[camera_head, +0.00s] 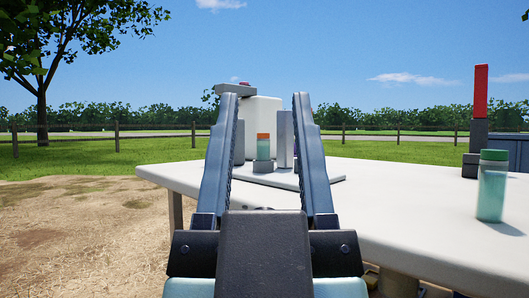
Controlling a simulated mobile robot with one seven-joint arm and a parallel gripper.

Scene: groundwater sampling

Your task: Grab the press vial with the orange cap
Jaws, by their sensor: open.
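The press vial with the orange cap (263,147) stands upright at the far side of the white table. Its body is pale green and its base meets a grey block or holder. My gripper (266,96) is open, with its two dark fingers reaching forward. The vial shows in the gap between the fingers, farther off than they are. Nothing is held. The right finger partly covers the things beside the vial.
A white box-like container (262,112) stands behind the vial, and a grey upright block (285,138) stands to its right. A green-capped vial (491,192) stands on the white table (400,205) at right. A red-and-grey post (480,95) rises behind it. The table's middle right is clear.

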